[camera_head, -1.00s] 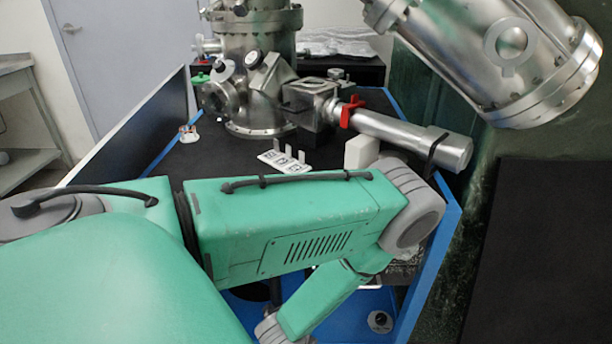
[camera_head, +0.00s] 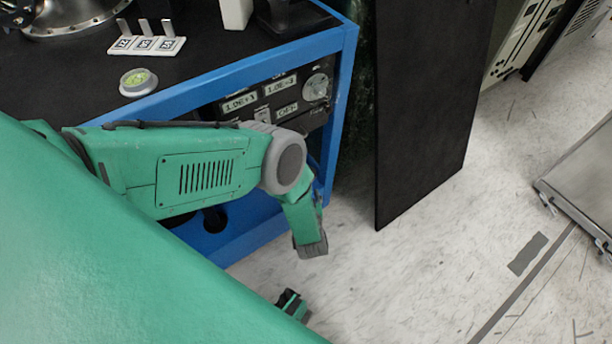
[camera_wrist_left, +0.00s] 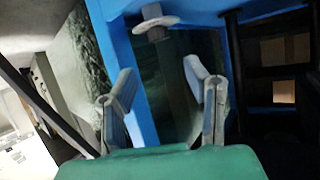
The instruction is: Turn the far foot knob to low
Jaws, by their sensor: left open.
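My left gripper (camera_wrist_left: 160,70) is open and empty in the left wrist view, its two grey fingers apart. Beyond the fingertips, near the top of that view, a round pale disc with a short grey knob (camera_wrist_left: 157,27) sits on the blue frame (camera_wrist_left: 128,50). The knob is apart from the fingers, slightly ahead between them. I cannot read its setting or tell for sure that it is the far foot knob. In the head view my left arm reaches down at the bench's right end, and its fingers are not clearly seen.
A blue-framed bench (camera_head: 345,85) has a control panel (camera_head: 275,95) with displays and a dial. A round green-faced gauge (camera_head: 138,82) and a labelled white holder (camera_head: 145,44) are on top. A dark upright panel (camera_head: 425,110) stands to the right.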

